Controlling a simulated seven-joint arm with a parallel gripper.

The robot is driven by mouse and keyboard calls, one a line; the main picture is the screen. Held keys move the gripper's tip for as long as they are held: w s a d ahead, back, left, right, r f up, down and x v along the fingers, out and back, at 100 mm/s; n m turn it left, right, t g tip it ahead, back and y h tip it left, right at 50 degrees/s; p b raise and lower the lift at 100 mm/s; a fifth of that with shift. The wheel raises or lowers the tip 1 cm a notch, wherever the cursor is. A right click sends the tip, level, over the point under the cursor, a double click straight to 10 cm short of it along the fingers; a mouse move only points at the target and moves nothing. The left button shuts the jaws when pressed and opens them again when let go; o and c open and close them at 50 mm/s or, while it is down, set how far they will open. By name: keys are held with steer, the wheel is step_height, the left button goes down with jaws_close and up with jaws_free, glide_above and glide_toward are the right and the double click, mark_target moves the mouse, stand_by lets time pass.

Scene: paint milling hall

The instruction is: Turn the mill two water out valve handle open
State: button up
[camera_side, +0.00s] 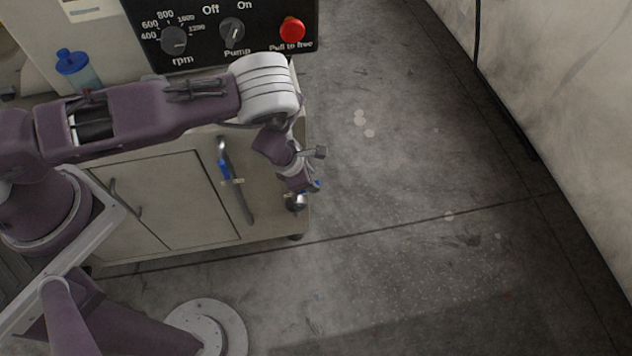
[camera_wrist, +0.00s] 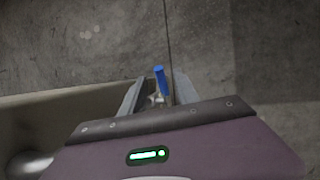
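A blue valve handle (camera_wrist: 160,80) shows in the wrist view between the two fingers of my gripper (camera_wrist: 157,88), with metal fitting parts below it. There is a gap beside the handle, so my gripper looks open around it, not closed on it. In the side view my gripper (camera_side: 300,182) points down at the right front corner of the cabinet. A small blue bit (camera_side: 317,186) shows by the fingers there, and a round metal part (camera_side: 296,201) sits just below. The rest of the valve is hidden by my gripper. The frames show no label naming the valve.
Above are a black control panel (camera_side: 205,45) with knobs and a red button (camera_side: 293,30), and a blue-capped bottle (camera_side: 75,68). The floor (camera_side: 400,190) to the right is clear.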

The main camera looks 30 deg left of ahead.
steer(key=x, duration=0.5)
jaws_close()
stand_by(1.3)
